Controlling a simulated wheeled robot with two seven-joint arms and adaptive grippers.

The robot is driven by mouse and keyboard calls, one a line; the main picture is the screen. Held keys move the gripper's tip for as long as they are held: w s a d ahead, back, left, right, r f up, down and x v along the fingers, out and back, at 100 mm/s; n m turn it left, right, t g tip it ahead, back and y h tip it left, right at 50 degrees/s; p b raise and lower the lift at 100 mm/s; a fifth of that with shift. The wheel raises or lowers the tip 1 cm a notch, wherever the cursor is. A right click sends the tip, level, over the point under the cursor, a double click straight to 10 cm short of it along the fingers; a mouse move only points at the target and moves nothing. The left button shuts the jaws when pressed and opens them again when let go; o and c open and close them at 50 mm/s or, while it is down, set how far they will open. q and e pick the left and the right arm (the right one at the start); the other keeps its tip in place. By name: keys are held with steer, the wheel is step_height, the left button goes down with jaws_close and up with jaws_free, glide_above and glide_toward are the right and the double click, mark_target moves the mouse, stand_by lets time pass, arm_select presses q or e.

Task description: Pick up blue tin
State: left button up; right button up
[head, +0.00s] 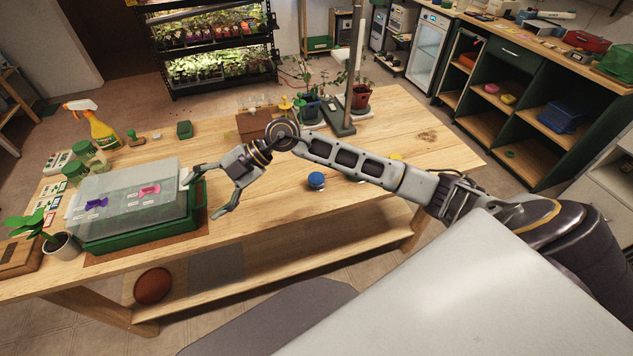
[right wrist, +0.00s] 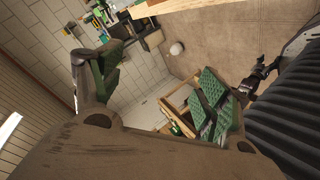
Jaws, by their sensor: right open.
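The blue tin (head: 316,180) is small and round, and it stands on the wooden table below my right forearm. My right gripper (head: 202,197) is open and empty. It is left of the tin, close to the right end of a green tray with a clear cover (head: 130,200), and clearly apart from the tin. In the right wrist view the open fingers (right wrist: 155,88) show, and I cannot make out the tin there. My left gripper is not in view.
My right forearm crosses above the table. A yellow item (head: 396,157) lies partly behind it. Potted plants (head: 361,97) and a post stand at the back. A spray bottle (head: 103,131) stands at the left. The table's front right is mostly clear.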

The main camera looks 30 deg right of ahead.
steer(key=w+d+f+m+h, duration=0.1)
steer(key=w+d+f+h, duration=0.2)
steer(key=d, duration=0.5)
steer(key=d+f+m+h, duration=0.1)
steer(key=d+f+h, duration=0.2)
steer(key=d+h, duration=0.3)
steer(key=w+d+r+m+g+h, duration=0.1)
steer(key=d+m+h, duration=0.3)
steer(key=d, duration=1.2)
steer(key=shift+w+r+h, duration=0.25)
steer(key=shift+r+h, duration=0.15)
steer(key=shift+r, duration=0.15)
steer(key=shift+d+f, duration=0.1)
steer(key=shift+f, duration=0.05)
glide_above(315, 177)
steer(key=f, duration=0.8)
steer(key=shift+a, duration=0.3)
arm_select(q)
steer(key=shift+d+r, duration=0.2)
arm_select(e)
steer(key=shift+f, duration=0.15)
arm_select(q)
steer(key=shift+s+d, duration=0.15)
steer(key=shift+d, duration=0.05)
arm_select(e)
steer(key=shift+f, duration=0.1)
